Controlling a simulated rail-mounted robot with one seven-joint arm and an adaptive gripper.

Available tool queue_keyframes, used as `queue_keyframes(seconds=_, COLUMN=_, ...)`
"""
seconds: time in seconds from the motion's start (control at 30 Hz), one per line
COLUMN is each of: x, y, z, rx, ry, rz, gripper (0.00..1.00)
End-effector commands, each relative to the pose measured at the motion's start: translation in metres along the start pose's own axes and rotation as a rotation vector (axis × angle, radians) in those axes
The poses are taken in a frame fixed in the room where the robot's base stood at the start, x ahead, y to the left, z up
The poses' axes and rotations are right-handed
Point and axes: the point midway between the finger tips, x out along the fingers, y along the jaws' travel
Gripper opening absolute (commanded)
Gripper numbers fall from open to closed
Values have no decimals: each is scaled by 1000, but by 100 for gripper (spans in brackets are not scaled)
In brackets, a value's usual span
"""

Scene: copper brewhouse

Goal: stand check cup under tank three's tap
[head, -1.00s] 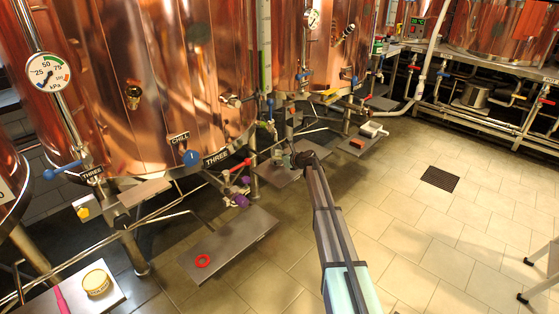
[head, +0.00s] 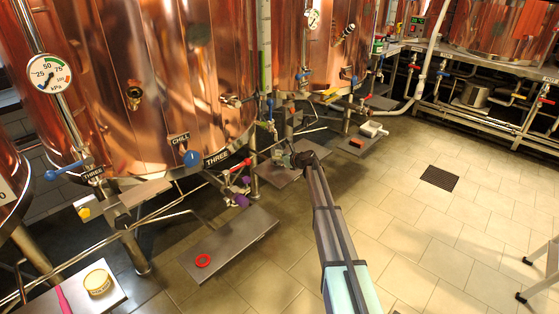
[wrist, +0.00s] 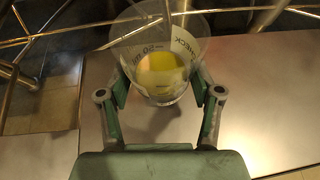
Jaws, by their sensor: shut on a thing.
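The check cup (wrist: 163,65) is clear, marked "CHECK" and "50", with yellow liquid inside. My gripper (wrist: 160,88) is shut on it, a finger on each side. In the head view my gripper (head: 297,160) is over a grey shelf (head: 288,177) right of the tank marked THREE (head: 175,80); the cup there is small and partly hidden. I cannot tell whether it touches the shelf. A tap with purple parts (head: 240,190) is below the "THREE" label, left of my gripper. Another "THREE" label is by a blue lever (head: 62,170) farther left.
A tub (head: 97,282) and pink tool (head: 62,299) are at the lower left. Pipes cross beneath the tanks. The tiled floor at right is mostly clear.

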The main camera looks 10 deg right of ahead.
Motion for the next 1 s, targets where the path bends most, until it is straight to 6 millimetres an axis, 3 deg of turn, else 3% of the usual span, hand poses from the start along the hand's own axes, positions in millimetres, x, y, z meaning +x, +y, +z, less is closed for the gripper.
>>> queue_keyframes(seconds=1.0, x=6, y=0, z=-12, rx=1, ry=-1, rz=0, gripper=32)
